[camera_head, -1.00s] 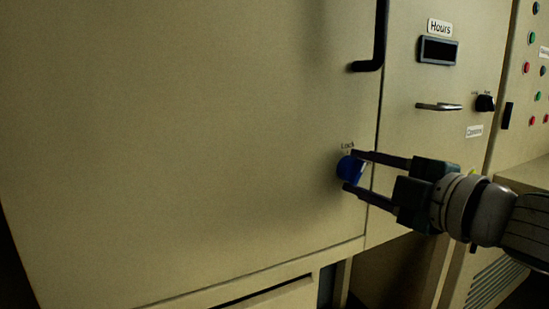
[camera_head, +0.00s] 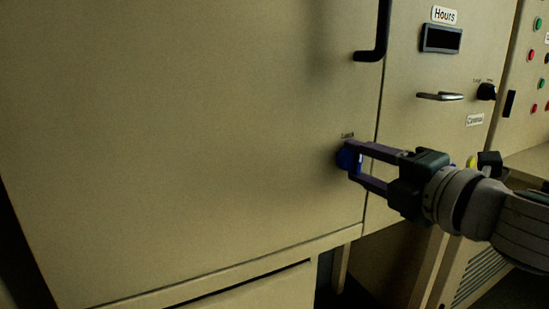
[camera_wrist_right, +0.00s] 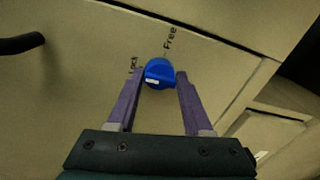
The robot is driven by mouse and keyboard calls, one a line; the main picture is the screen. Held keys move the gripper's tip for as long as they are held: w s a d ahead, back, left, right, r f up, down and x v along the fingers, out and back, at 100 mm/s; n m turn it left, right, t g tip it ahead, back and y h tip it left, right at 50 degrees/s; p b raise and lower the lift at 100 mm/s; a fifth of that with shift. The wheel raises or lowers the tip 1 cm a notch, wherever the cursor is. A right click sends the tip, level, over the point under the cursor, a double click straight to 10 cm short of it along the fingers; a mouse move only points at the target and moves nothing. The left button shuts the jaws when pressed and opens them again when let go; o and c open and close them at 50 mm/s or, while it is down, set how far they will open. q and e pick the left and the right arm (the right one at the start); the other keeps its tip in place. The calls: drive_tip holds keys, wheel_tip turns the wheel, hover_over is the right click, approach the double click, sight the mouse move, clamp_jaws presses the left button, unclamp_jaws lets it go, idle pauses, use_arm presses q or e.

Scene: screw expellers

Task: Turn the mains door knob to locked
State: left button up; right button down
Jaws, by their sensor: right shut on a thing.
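The mains door knob (camera_head: 346,159) is a round blue knob on the beige cabinet door (camera_head: 200,120), low and close to its right edge. In the right wrist view the blue knob (camera_wrist_right: 158,72) has a raised grip bar with a white mark, and labels reading "Free" and "Lock" beside it. My right gripper (camera_head: 355,167) reaches in from the right and is shut on the knob, one finger on each side. In the right wrist view its fingertips (camera_wrist_right: 161,76) flank the grip bar. My left gripper is in neither view.
A black door handle (camera_head: 379,35) stands out above the knob. To the right are an "Hours" display (camera_head: 441,38), a metal handle (camera_head: 440,96) and a small black switch (camera_head: 486,91). A panel with coloured buttons (camera_head: 538,65) is at the far right.

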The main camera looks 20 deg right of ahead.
drive_tip(key=shift+r, duration=0.2)
drive_tip(key=shift+c, duration=1.8)
unclamp_jaws()
drive_tip(key=shift+w, duration=0.1)
drive_tip(key=shift+f, duration=0.1)
drive_tip(key=shift+s, duration=0.4)
drive_tip(key=s, duration=0.9)
drive_tip(key=shift+d+r, duration=0.35)
